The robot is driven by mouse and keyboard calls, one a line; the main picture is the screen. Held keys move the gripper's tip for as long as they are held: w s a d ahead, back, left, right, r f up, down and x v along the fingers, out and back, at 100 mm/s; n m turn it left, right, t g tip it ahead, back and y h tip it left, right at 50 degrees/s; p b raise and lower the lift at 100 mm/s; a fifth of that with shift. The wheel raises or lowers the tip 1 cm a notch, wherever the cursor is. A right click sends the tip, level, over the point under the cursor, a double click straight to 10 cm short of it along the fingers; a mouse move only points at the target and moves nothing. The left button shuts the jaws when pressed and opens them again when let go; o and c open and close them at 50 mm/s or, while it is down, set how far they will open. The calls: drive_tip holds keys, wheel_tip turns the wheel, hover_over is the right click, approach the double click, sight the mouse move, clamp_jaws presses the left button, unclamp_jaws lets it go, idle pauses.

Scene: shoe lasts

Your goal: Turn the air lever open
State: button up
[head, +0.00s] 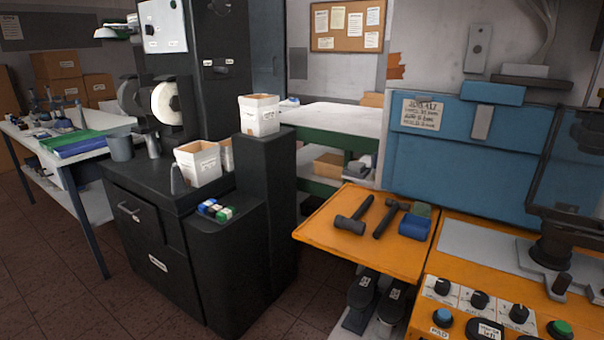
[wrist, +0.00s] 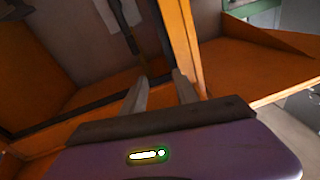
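My gripper (wrist: 161,77) shows in the wrist view as a purple body with a dark crossbar and two pale fingers. The fingers stand apart with a gap between them, and I see nothing held. Beyond the fingertips is the inside of an orange frame (wrist: 184,40). A thin grey and dark upright part (wrist: 128,32) hangs against the grey back wall there, just left of the frame post. I cannot tell whether it is the air lever. No air lever is clearly recognisable in the head view, and my gripper is not seen there.
In the head view, an orange bench (head: 335,247) carries hammers (head: 350,225) and a blue block (head: 414,228). A blue machine (head: 455,160) stands behind a panel of knobs (head: 480,299). Two black pedals (head: 362,291) sit below. A black cabinet (head: 135,210) stands left, with open floor before it.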

drive_tip(key=s+a+r+n+y+p, duration=0.1)
drive_tip(key=s+a+r, duration=0.4)
drive_tip(key=s, duration=1.1)
drive_tip(key=s+a+r+n+g+y+p, duration=0.1)
drive_tip(key=s+a+r+n+y, duration=0.2)
drive_tip(key=s, duration=1.3)
drive_tip(key=s+a+r+n+y+p, duration=0.1)
drive_tip(key=s+a+r+n+y, duration=0.2)
drive_tip(key=s, duration=1.3)
drive_tip(key=a+r+y, duration=0.2)
drive_tip(key=a+r, duration=0.3)
drive_tip(key=shift+a+r+g+p, duration=0.2)
drive_tip(key=shift+g+p, duration=0.1)
drive_tip(key=shift+g, duration=0.1)
drive_tip(key=shift+s, duration=0.1)
